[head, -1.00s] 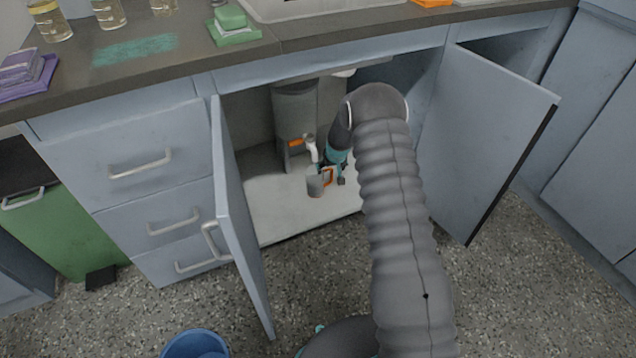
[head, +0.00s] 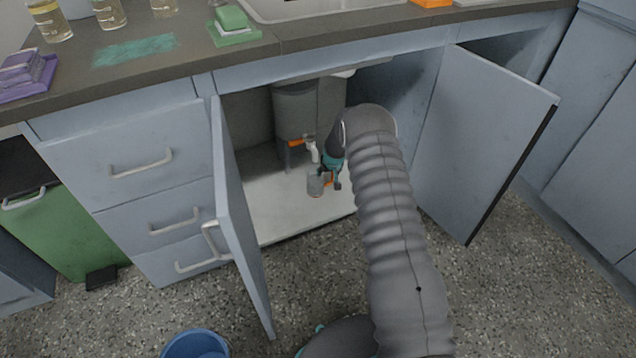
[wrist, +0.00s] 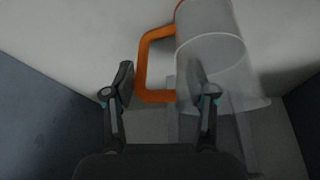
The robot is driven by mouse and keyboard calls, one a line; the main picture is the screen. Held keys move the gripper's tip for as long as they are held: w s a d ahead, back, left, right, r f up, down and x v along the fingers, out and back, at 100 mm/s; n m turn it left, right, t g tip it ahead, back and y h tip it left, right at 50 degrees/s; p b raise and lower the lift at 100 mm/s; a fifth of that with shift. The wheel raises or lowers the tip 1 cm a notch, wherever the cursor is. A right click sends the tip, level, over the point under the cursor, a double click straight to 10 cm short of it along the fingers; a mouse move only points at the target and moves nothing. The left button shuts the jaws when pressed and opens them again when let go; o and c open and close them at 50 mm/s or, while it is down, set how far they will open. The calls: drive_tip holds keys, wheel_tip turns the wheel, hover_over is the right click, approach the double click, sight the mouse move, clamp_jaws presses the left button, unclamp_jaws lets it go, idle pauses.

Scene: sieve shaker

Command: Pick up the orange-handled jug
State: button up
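In the wrist view my gripper (wrist: 163,84) is open, one finger left of the handle and the other to the right, overlapping the jug body in the picture. I cannot tell whether the fingers touch the jug.
The left cabinet door (head: 238,220) and right cabinet door (head: 480,135) stand open on either side of my arm. A blue bucket (head: 195,345) is on the floor in front.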

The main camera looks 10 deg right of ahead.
clamp_jaws()
drive_tip(key=shift+r, duration=0.15)
drive_tip(key=shift+r, duration=1.5)
drive_tip(key=shift+s+d+b, duration=1.05)
drive_tip(key=shift+s+b, duration=3.75)
drive_tip(key=shift+s, duration=3.9)
wheel_tip(320, 180, up, 6)
drive_tip(key=p, duration=0.5)
drive_tip(key=shift+s+r, duration=0.15)
drive_tip(key=shift+s, duration=0.1)
